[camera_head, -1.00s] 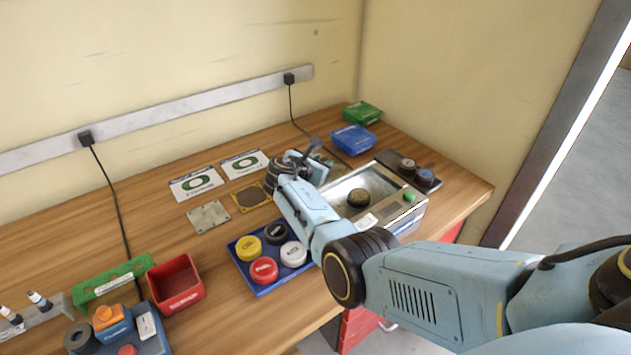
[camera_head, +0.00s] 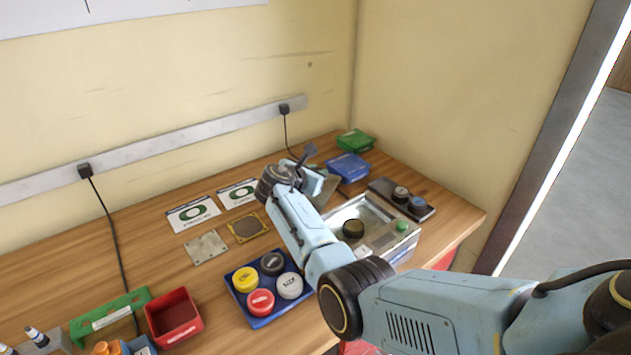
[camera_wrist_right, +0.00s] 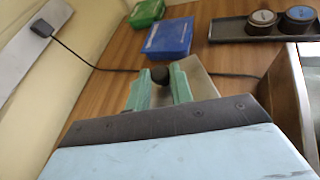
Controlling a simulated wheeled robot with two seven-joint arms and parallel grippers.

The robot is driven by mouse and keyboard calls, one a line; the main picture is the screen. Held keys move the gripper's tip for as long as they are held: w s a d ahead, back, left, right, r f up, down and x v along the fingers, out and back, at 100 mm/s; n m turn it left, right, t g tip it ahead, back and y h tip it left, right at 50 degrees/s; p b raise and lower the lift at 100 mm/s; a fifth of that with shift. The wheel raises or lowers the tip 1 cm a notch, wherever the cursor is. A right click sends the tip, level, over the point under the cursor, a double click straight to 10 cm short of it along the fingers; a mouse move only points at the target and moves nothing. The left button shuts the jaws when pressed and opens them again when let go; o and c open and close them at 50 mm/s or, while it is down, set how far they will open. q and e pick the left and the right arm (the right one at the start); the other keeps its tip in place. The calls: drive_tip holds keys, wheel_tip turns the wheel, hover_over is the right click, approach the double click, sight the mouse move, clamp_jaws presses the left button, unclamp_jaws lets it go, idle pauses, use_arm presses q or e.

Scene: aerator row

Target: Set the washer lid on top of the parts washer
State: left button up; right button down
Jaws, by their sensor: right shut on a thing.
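The parts washer (camera_head: 404,247) is a grey metal box with an open basin on the right part of the bench. A dark round part (camera_head: 353,229) shows in its basin. My right gripper (camera_head: 313,181) is behind and left of the washer. In the right wrist view its green fingers (camera_wrist_right: 160,82) are shut on the black knob (camera_wrist_right: 160,74) of the washer lid. The lid (camera_wrist_right: 204,82) is a flat grey plate, partly hidden by the gripper; its edge also shows in the head view (camera_head: 328,190). I cannot tell its height above the bench. My left gripper is not in view.
A blue box (camera_head: 347,167) and a green box (camera_head: 356,140) stand behind. A dark tray (camera_head: 381,187) with two round parts lies right of the washer. A blue tray (camera_head: 259,322) with several coloured caps is at its left. A cable (camera_wrist_right: 100,68) runs behind the lid.

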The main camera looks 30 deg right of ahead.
wheel_tip(320, 180, up, 10)
drive_tip(key=p, duration=0.2)
drive_tip(key=s+d+m+g+h+p, duration=0.25)
drive_tip(key=s+m+g+p, duration=0.4)
drive_tip(key=s, duration=1.15)
wheel_tip(320, 180, down, 6)
drive_tip(key=b, duration=0.8)
drive_tip(key=shift+y, duration=0.35)
drive_tip(key=shift+g, duration=0.25)
drive_tip(key=shift+f+p, duration=0.2)
drive_tip(key=shift+p, duration=0.55)
